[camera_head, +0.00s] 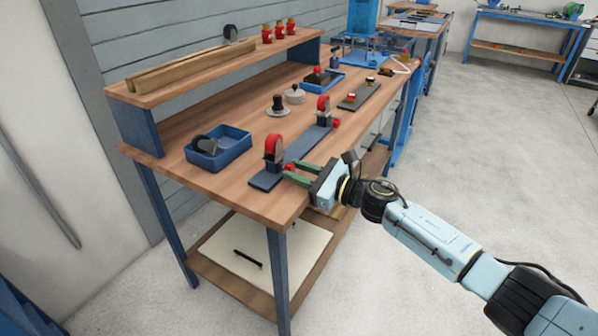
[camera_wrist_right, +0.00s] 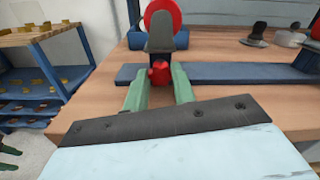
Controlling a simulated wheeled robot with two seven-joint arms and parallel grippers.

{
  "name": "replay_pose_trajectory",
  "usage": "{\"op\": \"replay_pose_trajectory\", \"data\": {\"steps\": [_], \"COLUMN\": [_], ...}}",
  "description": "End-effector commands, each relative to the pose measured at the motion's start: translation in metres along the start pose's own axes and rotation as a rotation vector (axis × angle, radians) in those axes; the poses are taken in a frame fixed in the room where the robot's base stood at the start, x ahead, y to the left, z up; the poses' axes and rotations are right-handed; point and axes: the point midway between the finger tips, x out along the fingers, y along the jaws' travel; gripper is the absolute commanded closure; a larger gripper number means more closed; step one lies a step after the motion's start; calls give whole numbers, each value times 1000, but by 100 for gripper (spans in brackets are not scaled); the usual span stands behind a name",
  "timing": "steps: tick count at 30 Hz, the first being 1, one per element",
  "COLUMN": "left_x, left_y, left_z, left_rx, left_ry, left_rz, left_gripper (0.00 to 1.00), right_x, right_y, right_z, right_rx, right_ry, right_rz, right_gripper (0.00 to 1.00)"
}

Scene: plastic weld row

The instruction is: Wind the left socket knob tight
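The left socket (camera_head: 273,149) stands upright at the near end of a dark blue bar (camera_head: 265,181), with a red round disc in a dark holder. In the right wrist view its disc (camera_wrist_right: 163,24) is straight ahead. Its red knob (camera_wrist_right: 160,74) sits low on the near side, between the fingertips of my right gripper (camera_wrist_right: 160,84). The green fingers flank the knob closely, with no clear gap. In the head view my right gripper (camera_head: 287,171) reaches in from the right, level with the knob. My left gripper is not in view.
A second socket (camera_head: 323,107) with a red disc and knob stands farther along the bar. A blue tray (camera_head: 236,152) with a dark wheel lies to the left. A lidded pot (camera_head: 294,95) and a dark piece (camera_head: 277,106) stand behind. The bench's near left corner is clear.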

Motion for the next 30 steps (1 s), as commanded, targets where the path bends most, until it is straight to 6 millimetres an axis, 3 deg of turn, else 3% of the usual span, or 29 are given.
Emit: {"op": "replay_pose_trajectory", "data": {"steps": [5,14,30], "left_x": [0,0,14], "left_y": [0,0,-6], "left_z": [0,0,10], "left_rx": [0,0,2], "left_ry": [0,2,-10], "left_rz": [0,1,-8], "left_gripper": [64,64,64], "right_x": [0,0,0], "right_y": [0,0,-1], "right_z": [0,0,0], "right_rx": [0,50,422], "right_ry": [0,0,1], "right_rz": [2,2,2], "right_gripper": [97,97,97]}}
